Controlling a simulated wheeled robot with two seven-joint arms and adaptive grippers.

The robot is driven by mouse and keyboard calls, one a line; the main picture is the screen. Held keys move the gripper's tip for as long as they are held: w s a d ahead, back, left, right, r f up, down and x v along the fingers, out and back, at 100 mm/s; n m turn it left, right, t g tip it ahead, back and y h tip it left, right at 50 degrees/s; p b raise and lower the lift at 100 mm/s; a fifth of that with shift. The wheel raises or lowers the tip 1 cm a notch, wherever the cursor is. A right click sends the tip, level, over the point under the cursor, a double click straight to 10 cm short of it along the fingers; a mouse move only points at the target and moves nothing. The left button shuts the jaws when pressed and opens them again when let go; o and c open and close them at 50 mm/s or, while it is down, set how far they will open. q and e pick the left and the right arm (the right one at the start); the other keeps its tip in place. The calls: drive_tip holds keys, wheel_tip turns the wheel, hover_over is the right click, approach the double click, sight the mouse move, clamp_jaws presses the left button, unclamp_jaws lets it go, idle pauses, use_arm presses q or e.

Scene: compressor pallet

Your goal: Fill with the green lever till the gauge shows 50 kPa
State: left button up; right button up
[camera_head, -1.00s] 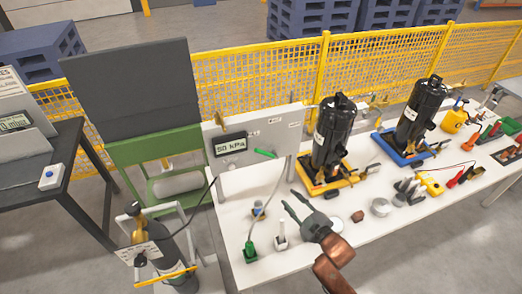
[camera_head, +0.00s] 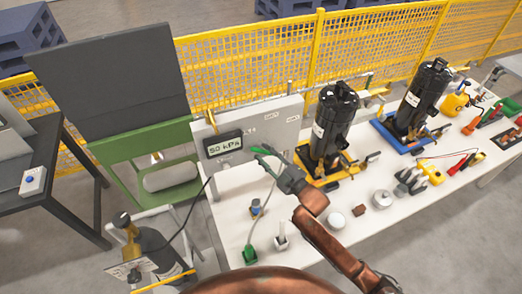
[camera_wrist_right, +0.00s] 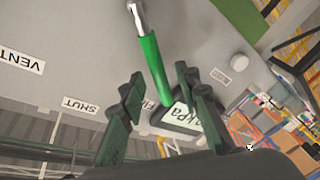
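The grey panel (camera_head: 282,120) stands at the back of the white bench. Its gauge (camera_head: 223,143) reads 50 kPa. The green lever (camera_head: 259,151) is right of the gauge. In the right wrist view the green lever (camera_wrist_right: 152,62) hangs from a metal stem, its free end near a partly hidden label starting "FI". Labels VENT and SHUT are left of it. My right gripper (camera_head: 270,156) is at the lever. Its fingers (camera_wrist_right: 157,88) are apart, one on each side of the lever's end, with gaps visible. The gauge (camera_wrist_right: 183,118) is partly hidden behind a finger. My left gripper is not in view.
A gas cylinder (camera_head: 152,246) with a dark hose stands left of the bench. Two black compressors (camera_head: 332,125) stand right of the panel. A green-based fitting (camera_head: 250,254) and small parts are on the bench front. A yellow mesh fence (camera_head: 250,65) runs behind.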

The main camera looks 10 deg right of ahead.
drive_tip(key=shift+w+a, duration=0.3)
drive_tip(key=shift+w, duration=0.35)
drive_tip(key=shift+w+a, duration=0.15)
drive_tip(key=shift+w, duration=0.05)
drive_tip(key=shift+w+a+f, duration=0.1)
drive_tip(key=shift+w, duration=0.1)
clamp_jaws()
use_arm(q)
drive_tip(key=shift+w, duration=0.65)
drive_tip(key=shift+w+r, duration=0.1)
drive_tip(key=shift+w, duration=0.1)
